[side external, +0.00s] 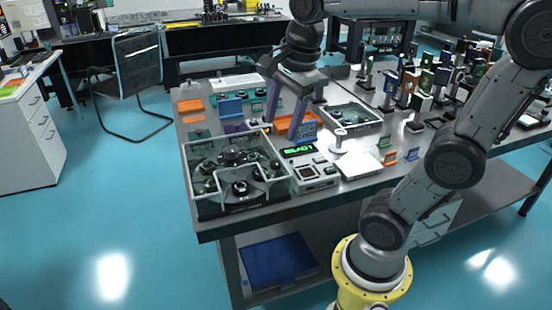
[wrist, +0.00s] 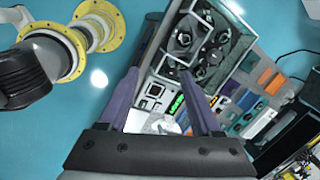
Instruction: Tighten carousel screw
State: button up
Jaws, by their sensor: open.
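The carousel appears to be the group of black round parts (side external: 233,158) inside a clear-walled case at the table's front left corner. It also shows in the wrist view (wrist: 212,52), beyond my fingertips. Several dark knobs stand on it; I cannot tell which one is the screw. My gripper (side external: 282,127) points down with two purple fingers spread apart, above the table to the right of the case. In the wrist view my gripper (wrist: 159,74) is open with nothing held between its fingers.
A box with a green lit display (side external: 299,150) stands right of the case, with a white round stand (side external: 338,143) and a white plate (side external: 355,165) nearby. Orange and blue holders lie behind. A second clear-walled tray (side external: 352,120) and crowded optical mounts (side external: 425,80) are to the right.

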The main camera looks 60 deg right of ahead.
jog(key=w+d+m+g, duration=0.1)
jog(key=w+d+m, duration=0.3)
jog(key=d+m, duration=0.1)
jog(key=m+g, duration=0.2)
send_over(276, 163)
notch_tip(276, 163, down, 4)
jog(key=shift+y, duration=0.3)
notch_tip(276, 163, down, 14)
grip_shut()
